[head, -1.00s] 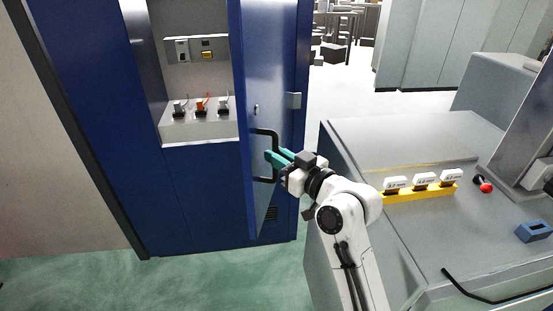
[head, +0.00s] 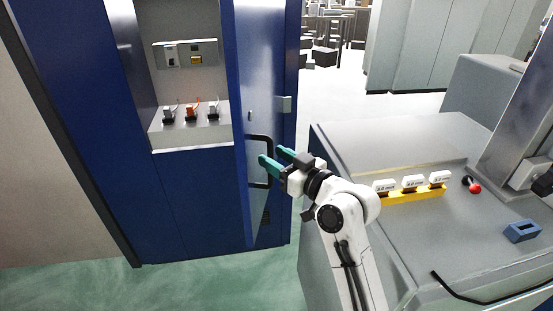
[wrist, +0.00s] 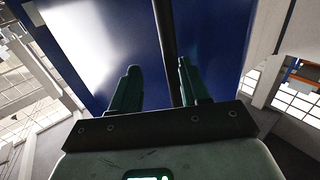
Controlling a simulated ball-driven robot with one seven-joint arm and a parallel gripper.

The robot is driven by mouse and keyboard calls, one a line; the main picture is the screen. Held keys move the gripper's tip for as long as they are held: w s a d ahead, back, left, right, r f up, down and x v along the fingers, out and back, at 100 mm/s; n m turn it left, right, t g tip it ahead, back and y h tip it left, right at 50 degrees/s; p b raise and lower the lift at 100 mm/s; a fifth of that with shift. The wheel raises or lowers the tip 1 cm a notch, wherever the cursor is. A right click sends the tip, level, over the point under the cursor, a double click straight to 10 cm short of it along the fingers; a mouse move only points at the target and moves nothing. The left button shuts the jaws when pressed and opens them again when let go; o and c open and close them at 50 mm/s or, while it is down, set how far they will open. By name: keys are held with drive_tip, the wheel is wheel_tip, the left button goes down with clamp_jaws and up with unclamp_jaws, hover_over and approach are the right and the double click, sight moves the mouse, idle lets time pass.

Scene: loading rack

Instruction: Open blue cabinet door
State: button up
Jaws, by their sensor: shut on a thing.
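The blue cabinet (head: 187,195) stands at the left in the head view. Its blue door (head: 262,60) is swung out at the right side, and the upper compartment is exposed. The black door handle (head: 271,163) is a bar on the door's face. My gripper (head: 273,160) is at this handle, with its teal fingers on either side of the bar. In the wrist view the handle (wrist: 164,40) passes between the fingers (wrist: 158,85), nearer the right one; a gap shows on the left. Contact at the fingertips is hard to see.
Inside the cabinet, several small switches sit on a ledge (head: 218,133) below a grey panel (head: 185,54). A grey console (head: 400,150) stands close to my arm's right, with a yellow strip (head: 410,196) of white-labelled blocks. Green floor (head: 215,285) is clear before the cabinet.

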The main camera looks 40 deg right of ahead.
drive_tip(key=shift+a+f, duration=0.1)
drive_tip(key=shift+a, duration=0.1)
idle(0.5)
drive_tip(key=s+b, duration=0.3)
drive_tip(key=s, duration=0.7)
drive_tip(key=shift+s, duration=0.4)
drive_tip(key=shift+c, duration=0.4)
